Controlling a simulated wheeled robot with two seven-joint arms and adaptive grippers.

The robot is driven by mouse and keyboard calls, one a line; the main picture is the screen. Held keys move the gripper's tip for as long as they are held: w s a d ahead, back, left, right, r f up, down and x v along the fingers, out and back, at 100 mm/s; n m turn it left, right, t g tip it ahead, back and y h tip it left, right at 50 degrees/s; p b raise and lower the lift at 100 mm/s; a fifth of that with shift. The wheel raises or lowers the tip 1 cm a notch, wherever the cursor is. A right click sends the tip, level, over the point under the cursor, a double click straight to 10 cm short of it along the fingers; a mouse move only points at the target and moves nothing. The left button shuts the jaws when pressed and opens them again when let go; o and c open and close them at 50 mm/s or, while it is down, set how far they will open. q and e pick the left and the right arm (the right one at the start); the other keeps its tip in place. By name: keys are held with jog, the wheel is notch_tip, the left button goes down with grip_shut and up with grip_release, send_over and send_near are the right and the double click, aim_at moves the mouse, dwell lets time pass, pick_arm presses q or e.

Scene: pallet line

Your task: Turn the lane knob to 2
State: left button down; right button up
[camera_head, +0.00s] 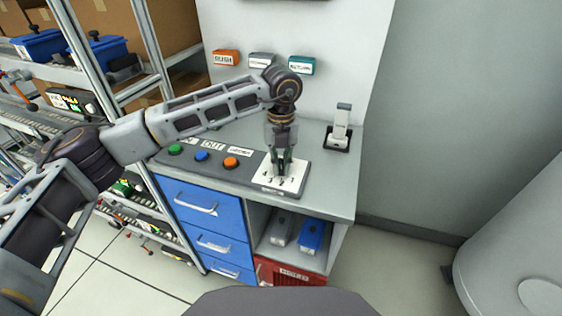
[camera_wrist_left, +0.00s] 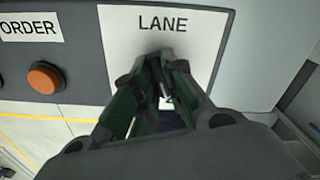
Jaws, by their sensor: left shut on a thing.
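The lane knob sits on a white plate (camera_head: 297,178) with printed digits, at the right end of the grey control panel (camera_head: 222,172). The plate (camera_wrist_left: 203,48) reads LANE in the left wrist view. My left gripper (camera_head: 280,170) points down over the plate and is shut on the knob. In the left wrist view its fingers (camera_wrist_left: 165,90) close together over the knob, which is mostly hidden. A small white mark shows between the fingers. I cannot tell which digit the knob points to. My right gripper is not in view.
Green (camera_head: 175,149), blue (camera_head: 201,155) and orange (camera_head: 231,162) buttons lie left of the plate. A grey device (camera_head: 340,130) stands at the counter's back right. Labelled boxes hang on the wall. Blue drawers (camera_head: 205,208) are below. Floor at right is partly free.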

aim_at(281, 163)
pick_arm(q)
jog(key=c, duration=1.5)
grip_release()
jog(key=shift+r, duration=6)
